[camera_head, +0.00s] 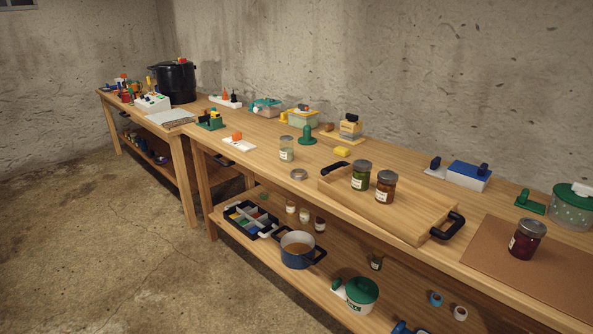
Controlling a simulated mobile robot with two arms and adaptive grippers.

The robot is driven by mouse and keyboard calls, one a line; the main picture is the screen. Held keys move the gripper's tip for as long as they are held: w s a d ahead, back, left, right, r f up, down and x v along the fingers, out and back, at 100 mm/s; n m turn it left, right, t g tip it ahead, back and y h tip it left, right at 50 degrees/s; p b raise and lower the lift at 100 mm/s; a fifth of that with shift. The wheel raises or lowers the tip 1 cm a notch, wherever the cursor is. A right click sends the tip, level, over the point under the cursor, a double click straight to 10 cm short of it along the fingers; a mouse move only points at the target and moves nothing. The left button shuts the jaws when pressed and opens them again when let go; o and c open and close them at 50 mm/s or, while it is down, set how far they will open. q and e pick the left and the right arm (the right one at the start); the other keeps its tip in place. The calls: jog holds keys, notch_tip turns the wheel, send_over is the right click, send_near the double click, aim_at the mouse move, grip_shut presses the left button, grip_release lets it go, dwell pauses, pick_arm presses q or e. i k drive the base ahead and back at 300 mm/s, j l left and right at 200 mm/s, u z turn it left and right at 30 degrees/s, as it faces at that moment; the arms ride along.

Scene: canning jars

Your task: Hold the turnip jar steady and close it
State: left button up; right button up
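An open-topped clear glass jar (286,149) with pale contents or empty and a white label stands upright on the workbench, left of the wooden board. A flat round metal lid (299,174) lies on the bench just in front of it, apart from it. A lidded jar with green contents (361,176) and a lidded jar with orange-brown contents (385,187) stand on the board. A lidded dark red jar (527,240) stands on the brown mat. The labels are too small to read, so I cannot tell which says turnip. Neither of my grippers is in view.
The wooden board (415,218) has black handles. A green knobbed tool (307,136) and a yellow block (342,151) are near the clear jar. The brown mat (490,245) lies at right. A lower shelf holds a blue pot (298,250) and a green-lidded pot (360,292). Floor at left is clear.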

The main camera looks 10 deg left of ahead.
aim_at(287, 141)
jog(key=i+u, duration=0.1)
jog(key=i, duration=0.85)
jog(key=i+l+u, duration=0.1)
jog(key=i, duration=0.85)
jog(key=l, duration=0.1)
